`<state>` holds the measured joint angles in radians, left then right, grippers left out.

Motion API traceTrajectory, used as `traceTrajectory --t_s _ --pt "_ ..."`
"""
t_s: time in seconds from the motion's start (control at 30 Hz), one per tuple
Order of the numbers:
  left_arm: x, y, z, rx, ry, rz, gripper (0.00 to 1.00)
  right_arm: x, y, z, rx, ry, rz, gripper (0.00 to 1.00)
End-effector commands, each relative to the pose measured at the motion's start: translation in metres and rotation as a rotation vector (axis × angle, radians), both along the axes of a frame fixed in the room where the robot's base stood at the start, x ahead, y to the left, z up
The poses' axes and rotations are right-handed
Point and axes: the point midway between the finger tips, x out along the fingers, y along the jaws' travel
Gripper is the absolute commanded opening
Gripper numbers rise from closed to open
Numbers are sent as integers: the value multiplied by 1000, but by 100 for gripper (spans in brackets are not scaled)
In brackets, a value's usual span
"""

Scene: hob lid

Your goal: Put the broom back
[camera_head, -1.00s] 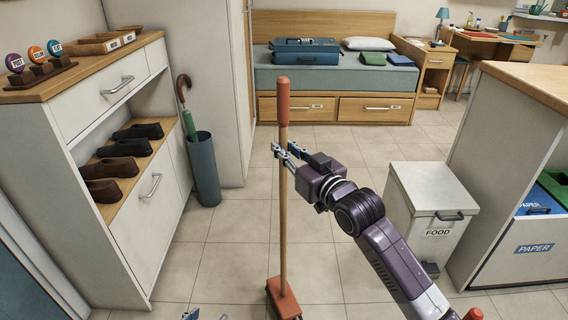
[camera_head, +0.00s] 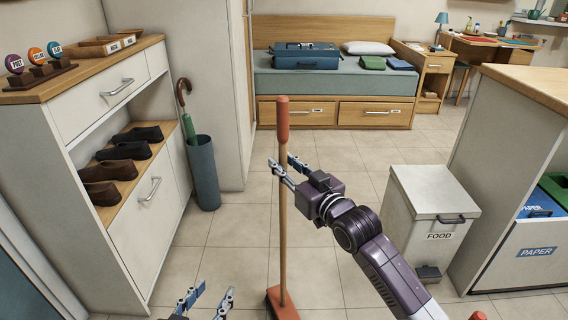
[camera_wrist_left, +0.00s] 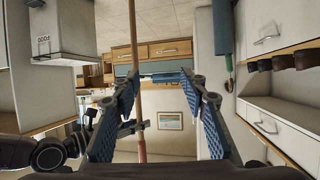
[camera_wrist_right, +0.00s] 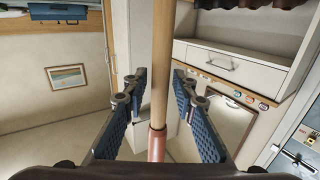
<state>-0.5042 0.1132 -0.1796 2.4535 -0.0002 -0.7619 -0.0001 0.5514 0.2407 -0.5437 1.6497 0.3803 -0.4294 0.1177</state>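The broom (camera_head: 283,215) stands upright, with a wooden handle, a red grip at its top and a red-brown head (camera_head: 283,304) at floor level. My right gripper (camera_head: 283,168) is around the handle just below the red grip. In the right wrist view, the handle (camera_wrist_right: 160,75) passes between its spread fingers, with a small gap on each side. My left gripper (camera_head: 208,300) is low at the picture's bottom edge, left of the broom. Its fingers are spread and empty; the handle shows beyond them in the left wrist view (camera_wrist_left: 133,45).
A shoe cabinet (camera_head: 148,235) and an umbrella stand (camera_head: 203,172) are on the left. A food bin (camera_head: 432,205) and a counter unit (camera_head: 510,150) are on the right. A bed (camera_head: 335,90) is at the back. The tiled floor between is clear.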

Motion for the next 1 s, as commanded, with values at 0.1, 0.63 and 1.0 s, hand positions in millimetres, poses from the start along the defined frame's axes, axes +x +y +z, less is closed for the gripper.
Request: traceTrajectory --t_s 0.1,0.63,1.0 --pt "0 0 0 0 0 0 40 0 0 0 0 0 0 32" --pt "-25 12 -33 44 185 14 40 -29 -18 4 -1 2 0 32" --pt "-86 34 -83 114 504 36 40 -86 -53 4 -2 3 -1 32"
